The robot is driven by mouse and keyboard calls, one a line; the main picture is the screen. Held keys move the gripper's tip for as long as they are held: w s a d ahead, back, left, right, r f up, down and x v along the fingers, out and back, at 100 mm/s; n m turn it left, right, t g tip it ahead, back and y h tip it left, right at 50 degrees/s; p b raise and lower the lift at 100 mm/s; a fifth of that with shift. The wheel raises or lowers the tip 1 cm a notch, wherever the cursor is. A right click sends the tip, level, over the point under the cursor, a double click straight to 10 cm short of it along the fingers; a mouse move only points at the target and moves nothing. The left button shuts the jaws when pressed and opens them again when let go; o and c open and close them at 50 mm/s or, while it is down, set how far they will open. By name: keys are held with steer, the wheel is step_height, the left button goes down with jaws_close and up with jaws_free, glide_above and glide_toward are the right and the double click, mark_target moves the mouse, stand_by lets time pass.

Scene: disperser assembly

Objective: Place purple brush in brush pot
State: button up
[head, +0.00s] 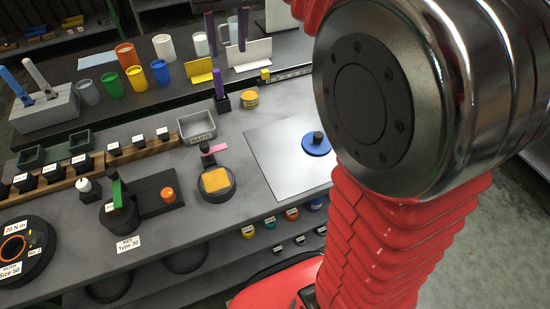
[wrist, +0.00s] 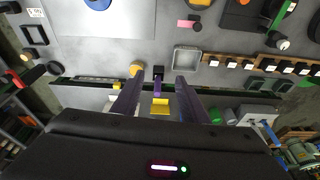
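The purple brush (head: 218,84) stands upright with its lower end in a small black square pot (head: 222,104) on the grey bench. In the wrist view the brush (wrist: 157,89) shows between my two fingers, with the black pot (wrist: 158,71) just beyond it. My gripper (head: 227,50) is open, its two dark purple fingers spread apart. In the head view the fingertips appear above the brush top, and I see no contact. In the wrist view my gripper (wrist: 157,80) holds nothing. The inside of the pot is hidden.
A yellow round stack (head: 249,98) sits right beside the pot. A grey waste tray (head: 197,125) is at its left. Yellow holders (head: 199,72) and coloured cups (head: 137,78) stand on the shelf behind. A pale plate (head: 280,150) with a blue disc (head: 317,146) lies in front.

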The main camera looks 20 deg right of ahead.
steer(key=s+f+t, duration=0.1)
steer(key=s+f, duration=0.5)
steer(key=s, duration=0.6)
steer(key=s+f+t, duration=0.1)
steer(key=s+f, duration=0.5)
steer(key=s, duration=0.7)
steer(key=shift+f+n+t, duration=0.15)
steer(key=shift+n+t, duration=0.15)
steer(key=shift+n, duration=0.1)
steer(key=shift+o, duration=0.7)
steer(key=shift+s, duration=0.1)
